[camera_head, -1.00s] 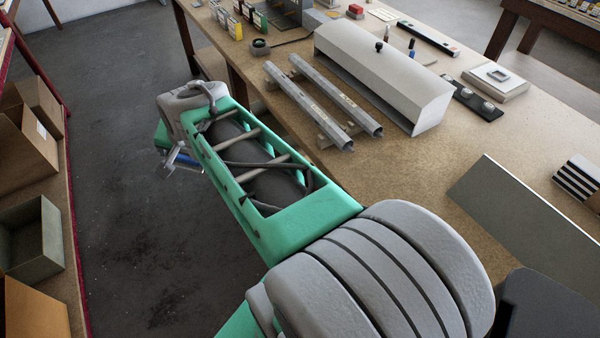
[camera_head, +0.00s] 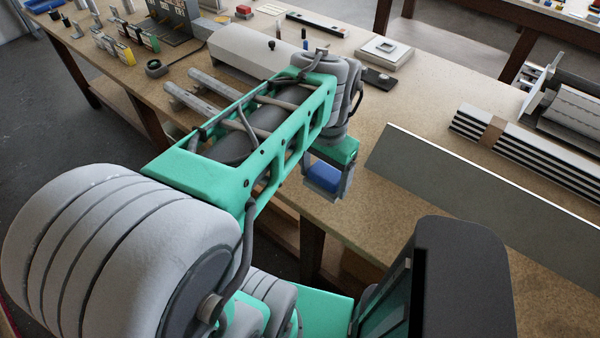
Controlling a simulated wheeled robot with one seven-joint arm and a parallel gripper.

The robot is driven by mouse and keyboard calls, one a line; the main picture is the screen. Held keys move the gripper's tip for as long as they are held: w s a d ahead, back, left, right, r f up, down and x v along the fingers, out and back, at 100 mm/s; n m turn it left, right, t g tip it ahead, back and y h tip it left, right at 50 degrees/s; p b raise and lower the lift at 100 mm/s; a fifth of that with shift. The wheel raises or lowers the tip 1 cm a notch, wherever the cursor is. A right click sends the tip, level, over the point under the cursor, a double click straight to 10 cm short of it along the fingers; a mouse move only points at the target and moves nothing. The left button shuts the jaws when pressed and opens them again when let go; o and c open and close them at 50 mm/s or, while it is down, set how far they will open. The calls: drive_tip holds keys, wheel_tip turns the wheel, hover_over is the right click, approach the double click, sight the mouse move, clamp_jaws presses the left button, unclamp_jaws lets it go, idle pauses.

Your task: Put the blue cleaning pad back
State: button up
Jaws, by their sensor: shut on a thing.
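My gripper (camera_head: 328,180) hangs below the end of my green and grey arm, near the front edge of the workbench (camera_head: 400,210). It is shut on the blue cleaning pad (camera_head: 322,177), which shows as a blue block between the grey fingers. The pad is near the bench's front edge; I cannot tell how high it is above the bench top. My arm hides part of the bench behind it.
A long grey panel (camera_head: 480,190) stands on the bench right of my gripper. Striped profiles (camera_head: 530,150) lie behind it. Metal tubes (camera_head: 190,98) and a white shutter box (camera_head: 250,55) lie farther back, partly behind my arm. Bare bench top lies between the gripper and the panel.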

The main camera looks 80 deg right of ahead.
drive_tip(key=w+d+f+p, duration=0.1)
drive_tip(key=w+d+f, duration=0.1)
drive_tip(key=d+f, duration=0.1)
drive_tip(key=w+d+f+p, duration=0.1)
drive_tip(key=w+d+f, duration=0.2)
drive_tip(key=w+d+f+p, duration=0.1)
drive_tip(key=w+d+f, duration=0.2)
drive_tip(key=shift+d, duration=0.35)
drive_tip(key=f, duration=0.1)
drive_tip(key=f+p, duration=0.1)
drive_tip(key=f, duration=0.1)
drive_tip(key=shift+w+d+f, duration=0.15)
drive_tip(key=shift+d+f, duration=0.05)
drive_tip(key=shift+f, duration=0.1)
drive_tip(key=o, duration=1.3)
drive_tip(key=shift+c, duration=0.2)
drive_tip(key=shift+r, duration=0.1)
